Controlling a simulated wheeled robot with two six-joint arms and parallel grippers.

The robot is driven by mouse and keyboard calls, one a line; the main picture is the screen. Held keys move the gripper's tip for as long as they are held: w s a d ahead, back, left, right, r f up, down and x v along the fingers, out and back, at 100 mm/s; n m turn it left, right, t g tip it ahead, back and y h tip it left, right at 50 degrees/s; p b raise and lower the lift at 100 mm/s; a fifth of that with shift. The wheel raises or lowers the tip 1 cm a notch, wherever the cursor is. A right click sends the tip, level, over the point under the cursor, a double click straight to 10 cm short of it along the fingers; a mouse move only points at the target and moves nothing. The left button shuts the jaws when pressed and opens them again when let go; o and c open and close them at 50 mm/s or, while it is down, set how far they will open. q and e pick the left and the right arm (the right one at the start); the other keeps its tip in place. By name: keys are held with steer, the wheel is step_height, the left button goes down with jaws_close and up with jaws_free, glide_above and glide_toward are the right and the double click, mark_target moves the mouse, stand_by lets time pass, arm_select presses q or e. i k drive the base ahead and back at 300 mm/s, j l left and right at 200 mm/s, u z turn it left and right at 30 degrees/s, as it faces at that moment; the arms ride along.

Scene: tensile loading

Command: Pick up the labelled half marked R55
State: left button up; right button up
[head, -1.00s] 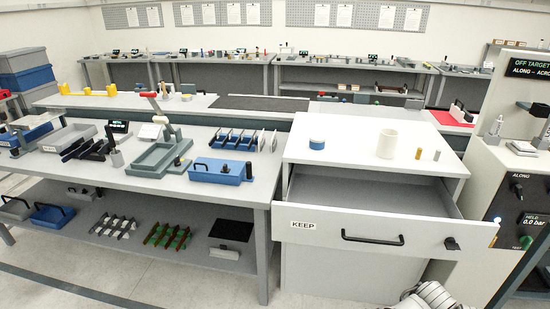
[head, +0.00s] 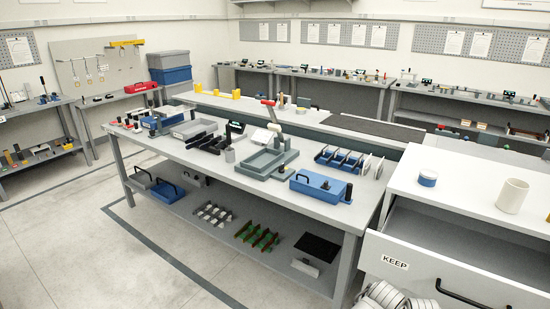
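No marking R55 can be read in the head view, and I cannot tell which small object is the labelled half. The open drawer (head: 470,262) bears a label, KEEP (head: 394,263), and its visible inside looks empty. A white cup (head: 512,196) and a blue-and-white roll (head: 428,178) stand on the cabinet top above the drawer. Neither of my grippers is in view. Only a piece of my own arm shows at the bottom edge, below the drawer.
The long workbench (head: 225,178) holds a grey tray fixture (head: 265,160), a blue box (head: 318,186) and a rack of plates (head: 345,160). Its lower shelf holds green and red parts (head: 257,236). Open floor (head: 85,245) lies at the left.

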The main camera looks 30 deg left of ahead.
mark_target(345, 159)
steer(key=u, duration=0.6)
steer(key=z, duration=0.35)
steer(key=j+z, duration=0.25)
steer(key=z, duration=0.2)
steer(key=i+j+z, duration=0.1)
steer(key=j+z, duration=0.2)
steer(key=z, duration=0.15)
steer(key=j+z, duration=0.25)
steer(key=z, duration=0.2)
steer(key=k+j+z, duration=0.1)
steer(key=j, duration=0.3)
steer(key=k+j+z, duration=0.15)
steer(key=j, duration=0.25)
steer(key=j+z, duration=0.1)
steer(key=j, duration=0.3)
steer(key=k+j+z, duration=0.15)
steer(key=j, duration=0.25)
steer(key=k+j+z, duration=0.1)
steer(key=j, duration=0.25)
steer(key=k, duration=0.1)
